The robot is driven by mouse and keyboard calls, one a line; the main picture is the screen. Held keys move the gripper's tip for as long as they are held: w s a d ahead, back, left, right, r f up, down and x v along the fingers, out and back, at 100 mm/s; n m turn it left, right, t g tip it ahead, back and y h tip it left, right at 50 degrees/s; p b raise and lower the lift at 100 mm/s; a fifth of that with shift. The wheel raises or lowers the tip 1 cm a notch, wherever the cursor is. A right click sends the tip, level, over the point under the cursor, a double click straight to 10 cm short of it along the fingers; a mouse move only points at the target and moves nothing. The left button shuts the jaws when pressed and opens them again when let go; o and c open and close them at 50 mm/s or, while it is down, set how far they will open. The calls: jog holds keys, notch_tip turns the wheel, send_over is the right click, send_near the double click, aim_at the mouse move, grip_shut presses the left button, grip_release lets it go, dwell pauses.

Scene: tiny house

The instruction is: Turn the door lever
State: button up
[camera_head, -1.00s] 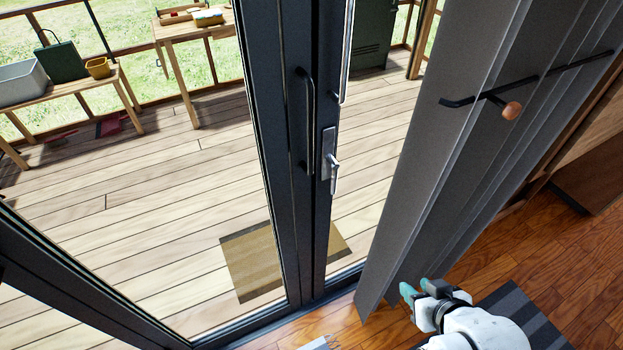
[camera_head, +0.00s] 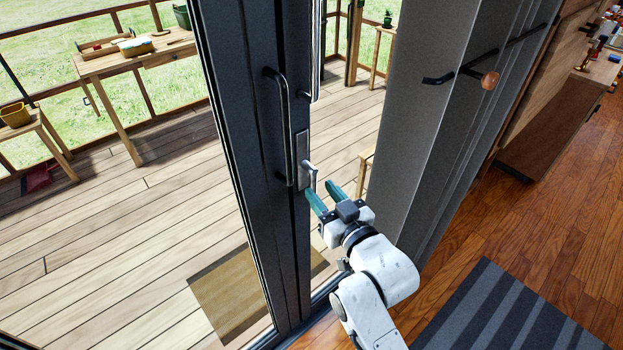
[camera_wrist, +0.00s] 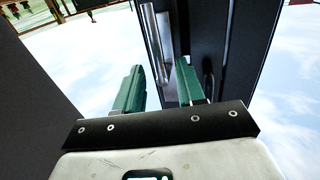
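My gripper (camera_head: 325,192) has green fingers, spread apart, just below and in front of the lever. The lever's lower end is close to the fingertips; I cannot tell whether they touch. In the wrist view my open gripper (camera_wrist: 160,78) points at the dark door (camera_wrist: 205,35), with a silver metal piece (camera_wrist: 157,40) showing beyond and between the fingers. Nothing is held.
A black vertical pull handle (camera_head: 280,125) stands left of the lever. A striped rug (camera_head: 495,310) lies on the wooden floor. A deck with tables shows through the glass.

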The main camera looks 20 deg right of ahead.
aim_at(315, 184)
jog(key=w, duration=0.4)
jog(key=shift+w+a, duration=0.25)
jog(key=shift+w, duration=0.15)
grip_shut()
